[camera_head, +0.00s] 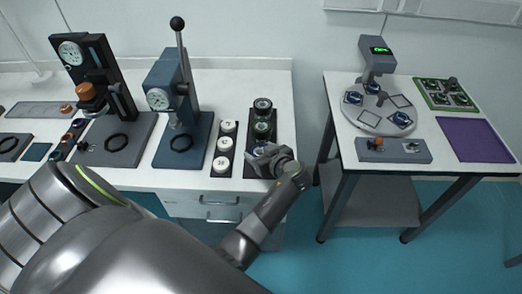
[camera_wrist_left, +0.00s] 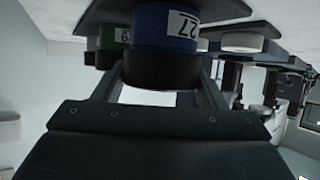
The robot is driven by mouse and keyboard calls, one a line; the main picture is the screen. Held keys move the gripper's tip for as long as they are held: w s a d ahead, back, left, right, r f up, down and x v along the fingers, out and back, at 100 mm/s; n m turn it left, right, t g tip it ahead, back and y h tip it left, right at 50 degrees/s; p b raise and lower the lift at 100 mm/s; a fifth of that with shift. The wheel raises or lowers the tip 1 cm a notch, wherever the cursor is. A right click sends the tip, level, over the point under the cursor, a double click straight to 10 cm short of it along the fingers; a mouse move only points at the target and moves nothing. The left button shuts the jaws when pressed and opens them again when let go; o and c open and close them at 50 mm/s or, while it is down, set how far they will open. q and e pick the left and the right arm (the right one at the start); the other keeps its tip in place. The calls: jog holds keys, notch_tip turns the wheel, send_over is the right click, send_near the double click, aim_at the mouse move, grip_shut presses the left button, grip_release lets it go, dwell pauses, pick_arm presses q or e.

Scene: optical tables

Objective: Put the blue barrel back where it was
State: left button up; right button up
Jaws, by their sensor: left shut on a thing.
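My left gripper (camera_head: 262,154) is shut on the blue barrel (camera_wrist_left: 165,28), which carries a white label reading 27. In the wrist view its fingers (camera_wrist_left: 160,88) stand on either side of the barrel's black end. In the head view the gripper is at the near end of a black rack (camera_head: 250,116) and mostly hides the barrel. I cannot tell whether the barrel touches the rack. A green-banded barrel (camera_head: 262,129) stands in the rack just beyond, and it also shows in the wrist view (camera_wrist_left: 112,36). My right gripper is not in view.
A black-topped barrel (camera_head: 263,105) stands at the rack's far end. A rack with white-capped pieces (camera_head: 224,143) is close on the left, beside a blue press (camera_head: 174,90). A gap separates this bench from the right table (camera_head: 349,135).

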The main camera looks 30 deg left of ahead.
pick_arm(q)
jog(key=shift+f, duration=0.2)
jog(key=o, duration=1.2)
jog(key=shift+c, duration=0.2)
jog(key=shift+r, duration=0.15)
